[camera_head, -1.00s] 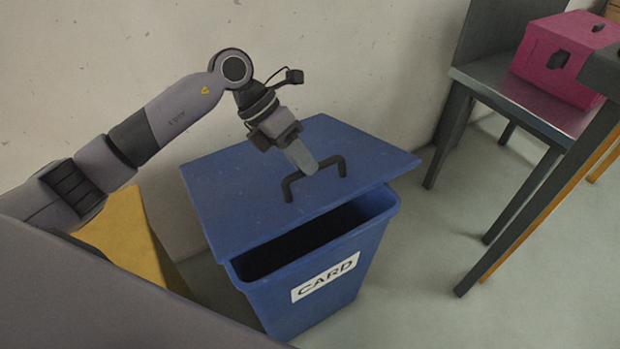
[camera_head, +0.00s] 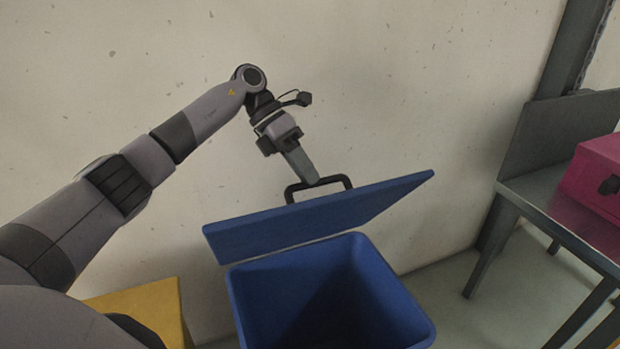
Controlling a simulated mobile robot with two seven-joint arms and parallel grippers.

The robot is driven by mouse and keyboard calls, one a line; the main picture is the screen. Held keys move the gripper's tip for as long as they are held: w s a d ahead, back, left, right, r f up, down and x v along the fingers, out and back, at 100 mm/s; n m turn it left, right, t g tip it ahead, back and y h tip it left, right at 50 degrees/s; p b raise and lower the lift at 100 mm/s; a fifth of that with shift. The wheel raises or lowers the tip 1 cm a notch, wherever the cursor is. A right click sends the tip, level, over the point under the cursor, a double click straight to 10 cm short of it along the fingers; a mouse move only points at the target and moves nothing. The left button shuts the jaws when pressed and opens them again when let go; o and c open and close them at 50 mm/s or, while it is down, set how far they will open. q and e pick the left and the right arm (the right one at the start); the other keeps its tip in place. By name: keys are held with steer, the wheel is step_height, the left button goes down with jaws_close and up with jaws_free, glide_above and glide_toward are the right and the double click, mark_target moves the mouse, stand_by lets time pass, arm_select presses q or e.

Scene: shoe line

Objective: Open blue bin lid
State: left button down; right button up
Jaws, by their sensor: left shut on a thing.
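The blue bin (camera_head: 252,316) stands on the floor at the lower middle, its dark inside showing. Its blue lid (camera_head: 320,219) is off the rim, raised and tilted above the back of the opening. A dark handle (camera_head: 347,184) stands on the lid's far side. My left gripper (camera_head: 313,179) is shut on the handle, reaching down to it from the upper left. Whether the lid's lower edge touches the bin cannot be told. My right gripper is not in view.
A grey table (camera_head: 535,199) with a pink box (camera_head: 598,178) stands at the right. A yellow thing (camera_head: 150,305) is at the lower left beside the bin. The pale wall (camera_head: 400,90) is close behind. Some floor (camera_head: 445,290) is clear between bin and table.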

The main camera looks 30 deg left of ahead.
arm_select(q)
steer(key=w+a+p, duration=0.1)
steer(key=w+a, duration=0.2)
steer(key=a, duration=0.2)
steer(key=shift+w+a, duration=0.3)
steer(key=shift+w, duration=0.1)
stand_by(0.5)
steer(key=c, duration=1.4)
jaws_free()
steer(key=o, duration=0.3)
steer(key=shift+w+a+f, duration=0.1)
steer(key=shift+w+f, duration=0.05)
steer(key=shift+w, duration=0.1)
